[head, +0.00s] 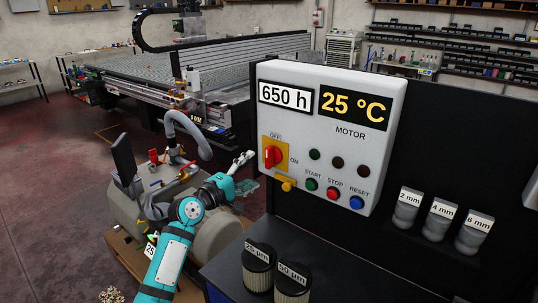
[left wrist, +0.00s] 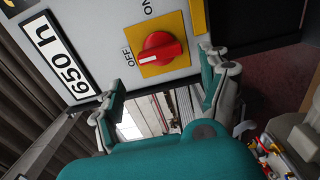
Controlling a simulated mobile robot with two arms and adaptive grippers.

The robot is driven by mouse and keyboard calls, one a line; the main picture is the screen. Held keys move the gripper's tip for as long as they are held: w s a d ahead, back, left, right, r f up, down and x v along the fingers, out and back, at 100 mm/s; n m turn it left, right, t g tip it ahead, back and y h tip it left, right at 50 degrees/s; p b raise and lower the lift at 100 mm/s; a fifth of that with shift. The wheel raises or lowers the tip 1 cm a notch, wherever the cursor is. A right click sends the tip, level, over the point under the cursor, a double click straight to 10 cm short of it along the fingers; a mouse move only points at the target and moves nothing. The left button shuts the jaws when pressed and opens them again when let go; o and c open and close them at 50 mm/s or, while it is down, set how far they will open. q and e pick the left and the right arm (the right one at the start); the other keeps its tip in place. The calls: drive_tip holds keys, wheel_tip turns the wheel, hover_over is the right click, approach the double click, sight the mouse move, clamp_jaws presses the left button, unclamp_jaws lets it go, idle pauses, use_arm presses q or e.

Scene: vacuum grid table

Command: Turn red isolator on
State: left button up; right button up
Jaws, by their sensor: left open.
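The red isolator (head: 272,156) is a rotary knob on a yellow plate, on the left of the white control panel (head: 365,178). OFF is printed above it and ON to its right. Its handle looks upright, in line with OFF. In the left wrist view the red isolator (left wrist: 160,47) shows rotated, with OFF to its left and ON above. My left gripper (head: 245,160) is open and empty, left of the panel, apart from the knob. In the left wrist view my left gripper (left wrist: 160,72) has its fingers spread on either side of the knob's lower part. My right gripper is not in view.
Two filters (head: 292,278) stand on the dark bench below. A grey vacuum pump (head: 215,235) lies beneath my left arm.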

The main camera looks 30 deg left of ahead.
sight(267, 159)
use_arm(q)
drive_tip(key=w, duration=0.6)
drive_tip(key=w+d+p, duration=0.1)
drive_tip(key=w, duration=0.2)
drive_tip(key=shift+w, duration=0.2)
drive_tip(key=shift+c, duration=0.4)
drive_tip(key=c, duration=0.8)
